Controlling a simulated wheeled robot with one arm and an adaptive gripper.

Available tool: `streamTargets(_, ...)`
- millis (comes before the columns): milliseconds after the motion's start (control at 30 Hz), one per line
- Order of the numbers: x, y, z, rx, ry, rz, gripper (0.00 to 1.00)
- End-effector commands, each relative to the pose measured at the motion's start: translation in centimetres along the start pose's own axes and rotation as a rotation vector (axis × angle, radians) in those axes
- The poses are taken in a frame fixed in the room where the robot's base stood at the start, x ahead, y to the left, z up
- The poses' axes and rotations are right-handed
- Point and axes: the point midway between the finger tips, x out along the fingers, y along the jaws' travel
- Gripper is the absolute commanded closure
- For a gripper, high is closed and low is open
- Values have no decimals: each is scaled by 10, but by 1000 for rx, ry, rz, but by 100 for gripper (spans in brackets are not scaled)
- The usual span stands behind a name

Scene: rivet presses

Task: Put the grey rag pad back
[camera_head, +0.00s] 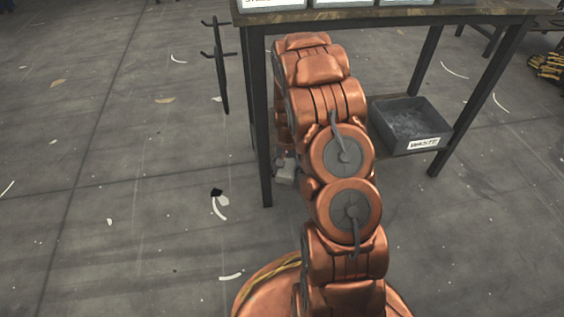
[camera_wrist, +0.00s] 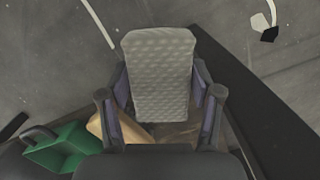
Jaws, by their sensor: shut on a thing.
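The grey rag pad (camera_wrist: 160,62) shows in the wrist view as a pale grey, quilted, roughly rectangular block. My gripper (camera_wrist: 160,90) is shut on it, with one dark finger against each side. The pad stands out past the fingertips, over or near a dark bar-like edge and the floor. In the head view my copper arm reaches toward the table and hides most of what lies behind it. I cannot clearly make out the gripper or the pad there.
The dark table (camera_head: 400,15) carries labelled trays on top. A grey bin (camera_head: 412,108) labelled waste sits on its lower shelf. A black hooked stand (camera_head: 222,75) is left of it. In the wrist view, a green object (camera_wrist: 62,149) and a tan one (camera_wrist: 105,128) lie at lower left.

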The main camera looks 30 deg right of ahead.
Motion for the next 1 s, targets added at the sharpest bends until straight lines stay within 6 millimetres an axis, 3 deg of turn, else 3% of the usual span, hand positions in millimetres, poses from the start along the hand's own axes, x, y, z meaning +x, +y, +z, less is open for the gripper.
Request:
streamTargets(200,-2,-12,-29,-1,7,-2,64)
streamTargets(600,-7,-28,-66,-1,4,-1,64)
streamTargets(833,-5,-30,-70,0,2,0,64)
streamTargets(1000,15,-29,-72,1,0,0,64)
